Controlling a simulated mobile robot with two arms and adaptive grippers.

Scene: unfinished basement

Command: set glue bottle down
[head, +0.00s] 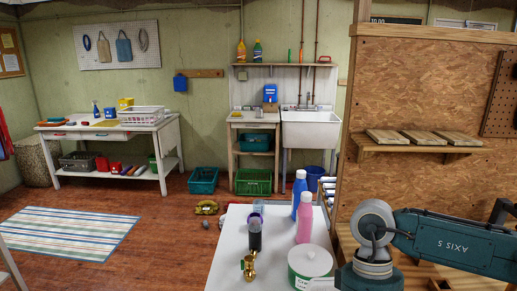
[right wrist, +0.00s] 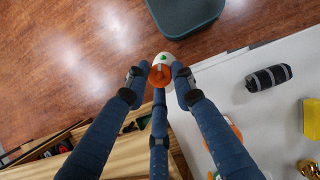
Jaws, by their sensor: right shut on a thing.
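The glue bottle (right wrist: 160,62) is white with an orange cap and a small green mark, seen end-on in the right wrist view. My right gripper (right wrist: 159,78) has its blue fingers closed around it. In that view the bottle appears at the edge of the white table (right wrist: 238,100), with brown floor beside it. I cannot tell its height or whether it touches anything. In the head view my right arm comes in from the right, but its fingers and the bottle do not show. My left gripper is in neither view.
A wooden partition (head: 430,90) rises at right. Table space left of the cylinder is bare.

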